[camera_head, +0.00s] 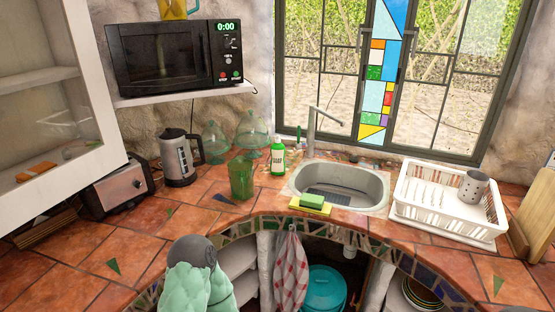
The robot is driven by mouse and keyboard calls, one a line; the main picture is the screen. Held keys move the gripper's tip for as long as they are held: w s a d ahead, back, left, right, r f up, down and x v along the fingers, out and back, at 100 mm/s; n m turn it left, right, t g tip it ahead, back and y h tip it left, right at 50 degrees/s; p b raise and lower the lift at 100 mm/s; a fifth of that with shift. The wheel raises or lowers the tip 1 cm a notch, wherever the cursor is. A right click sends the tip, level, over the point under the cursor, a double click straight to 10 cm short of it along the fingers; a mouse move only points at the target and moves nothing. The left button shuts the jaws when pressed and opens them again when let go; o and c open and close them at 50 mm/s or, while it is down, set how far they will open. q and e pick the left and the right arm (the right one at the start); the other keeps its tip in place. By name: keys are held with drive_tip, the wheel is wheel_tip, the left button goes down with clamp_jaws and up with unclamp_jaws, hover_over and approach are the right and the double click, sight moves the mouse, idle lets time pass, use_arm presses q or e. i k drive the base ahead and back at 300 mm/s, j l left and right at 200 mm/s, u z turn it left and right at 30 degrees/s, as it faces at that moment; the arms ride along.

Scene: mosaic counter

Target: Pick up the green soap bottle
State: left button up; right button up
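The green soap bottle (278,160) stands upright on the tiled counter, just left of the sink. It has a white pump top and a pale label reading "SOAP". Neither gripper shows in the head view. My mint-green and grey arm part shows at the bottom, left of centre, well in front of the bottle; no fingers can be seen on it.
A green glass (241,177) stands close left of the bottle, with glass domes (252,131) behind. Right are the sink (342,183), faucet (314,132), sponges (311,201) and dish rack (449,201). A kettle (179,158) and toaster (117,189) stand left. The front-left counter is mostly clear.

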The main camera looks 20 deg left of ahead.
sight(278, 165)
drive_tip(key=i+j+z, duration=0.5)
drive_tip(key=j+z, duration=0.25)
